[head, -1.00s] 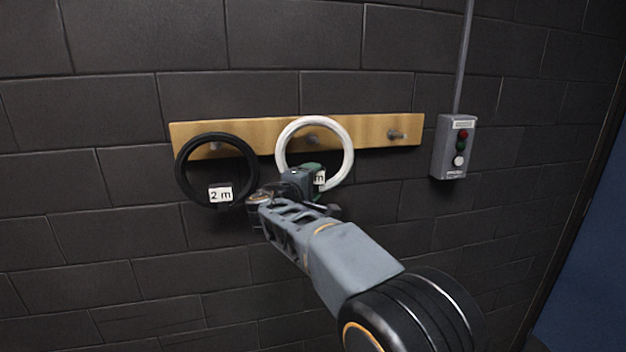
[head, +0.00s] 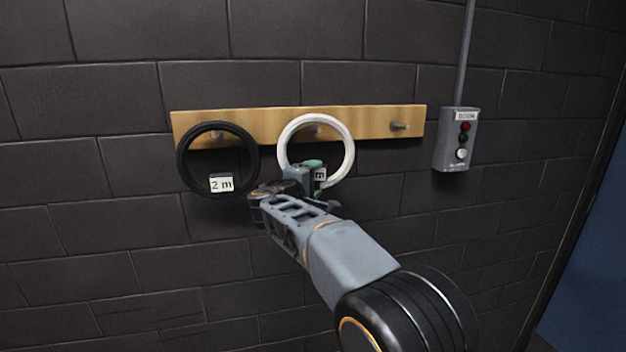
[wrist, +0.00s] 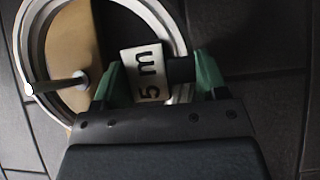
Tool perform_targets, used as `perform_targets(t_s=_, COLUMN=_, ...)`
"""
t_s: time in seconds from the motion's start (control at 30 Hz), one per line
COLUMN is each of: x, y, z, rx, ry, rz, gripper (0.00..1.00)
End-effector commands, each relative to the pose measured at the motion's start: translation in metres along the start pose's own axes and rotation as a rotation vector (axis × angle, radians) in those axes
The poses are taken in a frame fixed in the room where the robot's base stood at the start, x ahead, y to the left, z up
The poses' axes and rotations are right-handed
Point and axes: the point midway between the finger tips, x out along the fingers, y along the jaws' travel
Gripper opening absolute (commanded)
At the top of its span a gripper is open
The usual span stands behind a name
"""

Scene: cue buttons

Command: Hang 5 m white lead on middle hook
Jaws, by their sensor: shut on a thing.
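The white lead (head: 345,132) is a coiled ring in front of the middle of the wooden hook board. My gripper (head: 308,172) is shut on the bottom of the ring, beside its label. In the wrist view the label (wrist: 147,75) reads "5 m" and sits between the green fingers of my gripper (wrist: 168,78). The middle hook (head: 315,129) shows inside the ring's opening. In the wrist view a hook peg (wrist: 58,84) appears within the ring (wrist: 30,50). I cannot tell whether the ring rests on the hook.
A black lead (head: 183,160) labelled "2 m" hangs at the left hook. The right hook (head: 399,126) on the wooden board (head: 375,122) is bare.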

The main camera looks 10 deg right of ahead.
Motion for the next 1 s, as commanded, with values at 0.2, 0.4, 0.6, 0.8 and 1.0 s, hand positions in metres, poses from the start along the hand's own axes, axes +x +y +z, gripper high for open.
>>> perform_targets(t_s=0.2, x=0.0008, y=-0.0047, z=-0.0012, rx=-0.014, ry=0.002, rz=-0.006, gripper=0.06)
perform_targets(t_s=0.4, x=0.0008, y=-0.0053, z=-0.0013, rx=-0.015, ry=0.002, rz=-0.006, gripper=0.06)
perform_targets(t_s=0.6, x=0.0006, y=-0.0044, z=-0.0012, rx=-0.012, ry=0.001, rz=-0.005, gripper=0.81)
perform_targets(t_s=0.8, x=0.0004, y=-0.0028, z=-0.0007, rx=-0.008, ry=0.001, rz=-0.003, gripper=0.96)
perform_targets(t_s=1.0, x=0.0001, y=-0.0048, z=-0.0006, rx=-0.008, ry=0.000, rz=-0.007, gripper=0.96)
